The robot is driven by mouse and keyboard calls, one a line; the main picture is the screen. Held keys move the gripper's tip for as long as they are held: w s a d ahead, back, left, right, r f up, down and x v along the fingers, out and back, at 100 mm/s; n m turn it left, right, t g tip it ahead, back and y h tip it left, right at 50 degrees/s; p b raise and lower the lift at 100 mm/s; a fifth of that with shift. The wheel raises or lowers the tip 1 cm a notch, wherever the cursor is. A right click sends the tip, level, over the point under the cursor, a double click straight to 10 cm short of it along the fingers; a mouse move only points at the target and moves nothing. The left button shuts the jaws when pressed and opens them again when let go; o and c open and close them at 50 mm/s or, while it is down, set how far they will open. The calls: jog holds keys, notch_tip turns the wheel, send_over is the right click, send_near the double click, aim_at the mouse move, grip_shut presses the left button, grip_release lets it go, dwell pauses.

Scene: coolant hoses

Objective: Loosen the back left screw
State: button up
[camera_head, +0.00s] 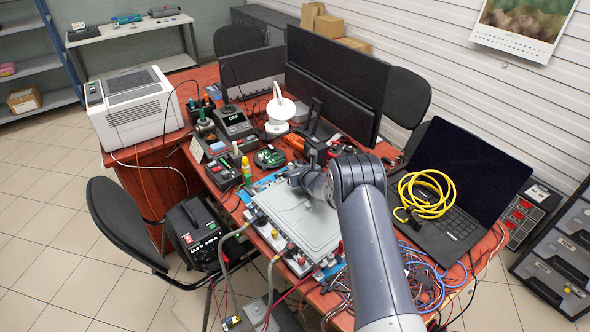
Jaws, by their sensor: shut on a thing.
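A flat grey cover plate (297,222) lies on the cluttered red-brown desk, on a blue-edged unit with fittings along its front left side. My arm reaches in from the lower right, and its wrist bends down at the plate's back edge. My gripper (296,179) is low at that back edge, small and mostly covered by my wrist. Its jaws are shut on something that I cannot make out. The back left screw cannot be told apart at this size.
Tall monitors (335,85) stand close behind my wrist. A laptop (452,185) with a coiled yellow cable (428,194) is at the right. Loose blue and red wires (425,280) lie in front. A yellow-green tool (246,169) stands left of the plate. Hoses (268,285) hang at the front.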

grip_shut()
jog(key=shift+d+n+g, duration=0.1)
jog(key=shift+n+g, duration=0.2)
jog(key=shift+w+d+f+n+g+y+b, duration=0.1)
jog(key=shift+n+g+y+b, duration=0.2)
jog(key=shift+n+y, duration=0.3)
jog(key=shift+w+d+n+g+y+b, duration=0.1)
jog(key=shift+n+g+y+b, duration=0.1)
jog(key=shift+n+g+y, duration=0.4)
jog(key=n+y+b, duration=0.1)
jog(key=n+g+y+b, duration=0.1)
jog(key=b, duration=0.1)
jog(key=shift+w+d+f, duration=0.15)
jog(key=shift+f, duration=0.05)
jog(key=n+g+y+b, duration=0.1)
jog(key=n+g+b, duration=0.1)
jog(key=b, duration=0.1)
jog(key=shift+w+d, duration=0.1)
jog(key=n+g+y+b, duration=0.1)
jog(key=b, duration=0.2)
jog(key=shift+w+r+g, duration=0.1)
jog(key=shift+g, duration=0.2)
jog(key=shift+w+r+n+g+y+b, duration=0.1)
jog(key=shift+r+n+g+y+b, duration=0.3)
jog(key=shift+b, duration=0.55)
